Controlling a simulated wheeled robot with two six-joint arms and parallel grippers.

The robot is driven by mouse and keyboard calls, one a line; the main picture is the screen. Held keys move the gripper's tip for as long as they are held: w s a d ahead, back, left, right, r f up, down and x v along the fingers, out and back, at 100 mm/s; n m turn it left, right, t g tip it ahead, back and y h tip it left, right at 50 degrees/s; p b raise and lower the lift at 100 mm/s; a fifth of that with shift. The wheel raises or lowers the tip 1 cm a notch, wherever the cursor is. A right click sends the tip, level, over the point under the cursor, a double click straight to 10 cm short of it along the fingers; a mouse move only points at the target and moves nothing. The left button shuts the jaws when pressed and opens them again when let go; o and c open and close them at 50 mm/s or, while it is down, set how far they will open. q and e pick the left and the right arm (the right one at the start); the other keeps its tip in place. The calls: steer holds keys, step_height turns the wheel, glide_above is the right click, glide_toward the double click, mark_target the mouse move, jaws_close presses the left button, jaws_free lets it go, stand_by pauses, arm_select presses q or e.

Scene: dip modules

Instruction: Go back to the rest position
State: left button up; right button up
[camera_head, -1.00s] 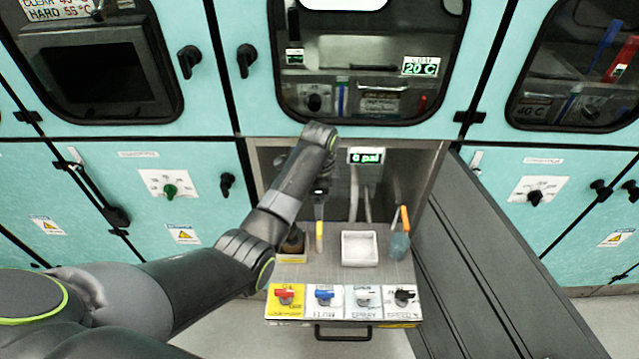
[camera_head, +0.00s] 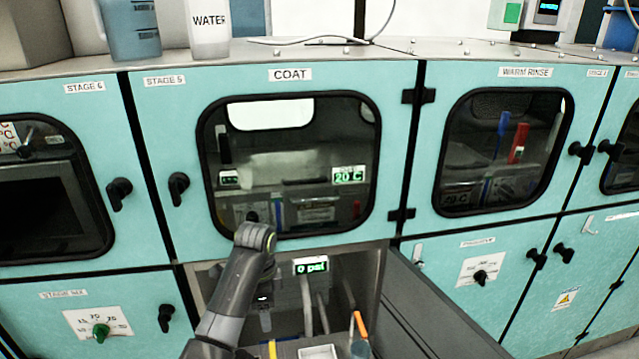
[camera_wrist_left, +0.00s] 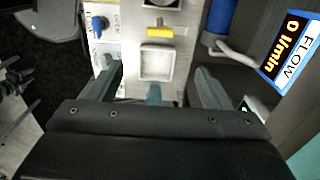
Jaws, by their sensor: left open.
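My left arm enters from the bottom left in the head view. Its wrist is bent in front of the COAT cabinet, and the left gripper (camera_head: 265,318) hangs below it in the open bay. In the left wrist view the left gripper (camera_wrist_left: 158,85) has its fingers wide apart with nothing held between them. A small white tray (camera_wrist_left: 147,78) shows beyond the fingers, on the pull-out drawer, and it also shows cut off at the bottom of the head view (camera_head: 318,353). My right gripper is in neither view.
The COAT door (camera_head: 165,110) is shut above the bay. A dark panel (camera_head: 440,315) slants along the bay's right side. An orange-handled tool (camera_head: 360,324) stands right of the tray. A FLOW display (camera_wrist_left: 288,48) and a blue knob (camera_wrist_left: 97,24) show in the wrist view.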

arm_select(q)
steer(key=s+a+f+n+t, duration=0.1)
steer(key=s+a+f+n, duration=0.35)
steer(key=s, duration=0.45)
steer(key=s+a+f+n+t, duration=0.1)
steer(key=s+a+f+n, duration=0.3)
steer(key=s+f, duration=0.3)
steer(key=s+a+r+n+t+y, duration=0.1)
steer(key=s+a+r+n, duration=0.15)
steer(key=s, duration=0.75)
steer(key=s+a+r+n+t+y, duration=0.1)
steer(key=s+a+r+n, duration=0.2)
steer(key=s, duration=0.8)
step_height(320, 180, down, 28)
steer(key=n+g+b, duration=0.1)
steer(key=g+b, duration=0.1)
steer(key=b, duration=0.1)
steer(key=s+f+h+b, duration=0.1)
steer(key=s+f+b, duration=0.2)
steer(key=s+f, duration=1.2)
step_height(320, 180, down, 4)
steer(key=shift+d+r+g, duration=0.25)
steer(key=shift+d+g, duration=0.15)
steer(key=shift+d, duration=0.05)
